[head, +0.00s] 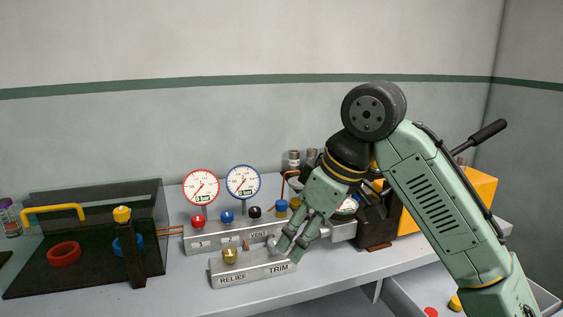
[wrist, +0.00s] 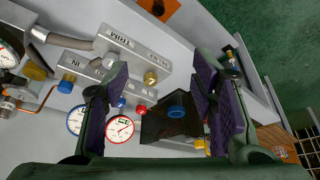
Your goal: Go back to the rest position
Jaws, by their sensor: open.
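My gripper (head: 290,246) hangs at the end of my green arm. In the head view it is over the right end of the grey block (head: 226,282) marked RELIEF and TRIM. In the wrist view my gripper (wrist: 160,78) is open, its two purple-padded fingers wide apart with nothing between the pads. Whether the fingertips touch the block cannot be told. A brass knob (head: 230,256) stands on the block's RELIEF side. The TRIM end is partly hidden by my fingers in the head view.
Behind stand a red-rimmed gauge (head: 202,187) and a blue-rimmed gauge (head: 243,182), above a valve manifold (head: 213,239) with coloured knobs. A dark clear box (head: 95,272) is at left. An orange box (head: 482,187) and a dark vise (head: 374,233) are at right. An open drawer (head: 403,289) is below.

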